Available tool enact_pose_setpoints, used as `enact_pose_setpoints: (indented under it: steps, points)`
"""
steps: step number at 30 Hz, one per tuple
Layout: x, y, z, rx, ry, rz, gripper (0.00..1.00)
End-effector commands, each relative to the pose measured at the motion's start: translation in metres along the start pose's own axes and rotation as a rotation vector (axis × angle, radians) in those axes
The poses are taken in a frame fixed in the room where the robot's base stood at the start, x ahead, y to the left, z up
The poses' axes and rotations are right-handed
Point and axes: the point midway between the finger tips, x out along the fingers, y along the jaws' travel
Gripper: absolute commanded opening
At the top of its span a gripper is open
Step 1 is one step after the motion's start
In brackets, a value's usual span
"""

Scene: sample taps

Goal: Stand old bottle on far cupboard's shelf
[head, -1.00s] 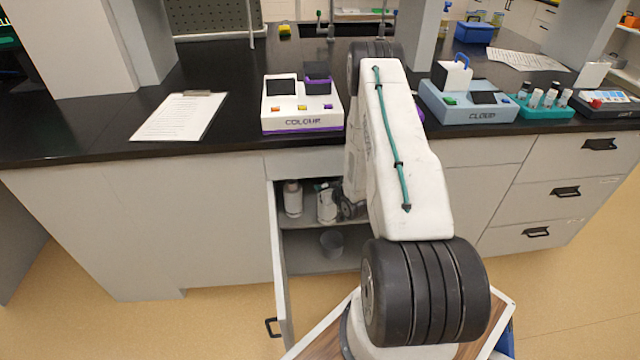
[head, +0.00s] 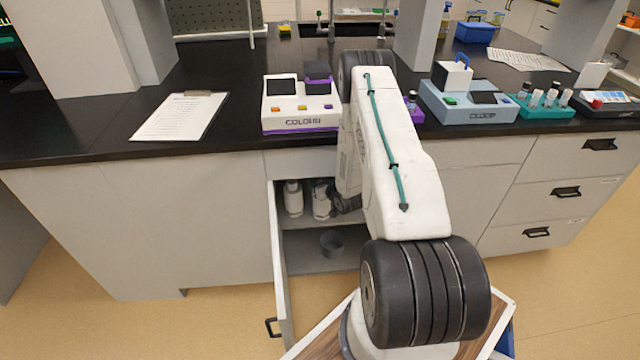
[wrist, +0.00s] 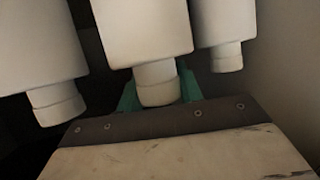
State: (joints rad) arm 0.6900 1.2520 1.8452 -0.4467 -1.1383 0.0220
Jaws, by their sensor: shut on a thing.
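A white bottle (wrist: 142,30) is between the teal fingers of my gripper (wrist: 158,88), which is shut on it near its cap in the wrist view. In the head view a white bottle (head: 321,200) shows beside my wrist inside the open cupboard, apparently the held one; my gripper is hidden there. Another white bottle (head: 293,199) stands left of it on the cupboard's shelf (head: 296,223). In the wrist view, similar white bottles flank the held one on the left (wrist: 38,45) and right (wrist: 222,25). I cannot read labels or tell whether the held bottle touches the shelf.
The cupboard door (head: 279,265) stands open on the left of the opening. A grey cup (head: 332,243) is on the cupboard's lower level. On the black counter above are a colour meter (head: 300,105), a clipboard (head: 180,116) and a blue-grey instrument (head: 468,103). My arm blocks the opening's right side.

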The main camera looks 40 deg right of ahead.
Motion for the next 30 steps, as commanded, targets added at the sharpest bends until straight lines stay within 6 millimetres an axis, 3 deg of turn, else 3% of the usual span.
enact_pose_setpoints:
  steps: [5,6,8,9,20,30]
  points:
    - [0.001,0.000,0.001,0.000,0.001,0.000,0.00]
    - [0.001,0.000,0.002,0.000,0.000,0.000,0.39]
    - [0.001,0.000,0.002,0.000,0.000,0.000,0.56]
    - [0.001,0.000,0.002,0.000,0.000,0.000,0.58]
    - [-0.005,0.001,-0.001,0.000,0.000,0.001,0.58]
    - [-0.072,0.001,-0.001,0.002,-0.001,0.003,0.58]
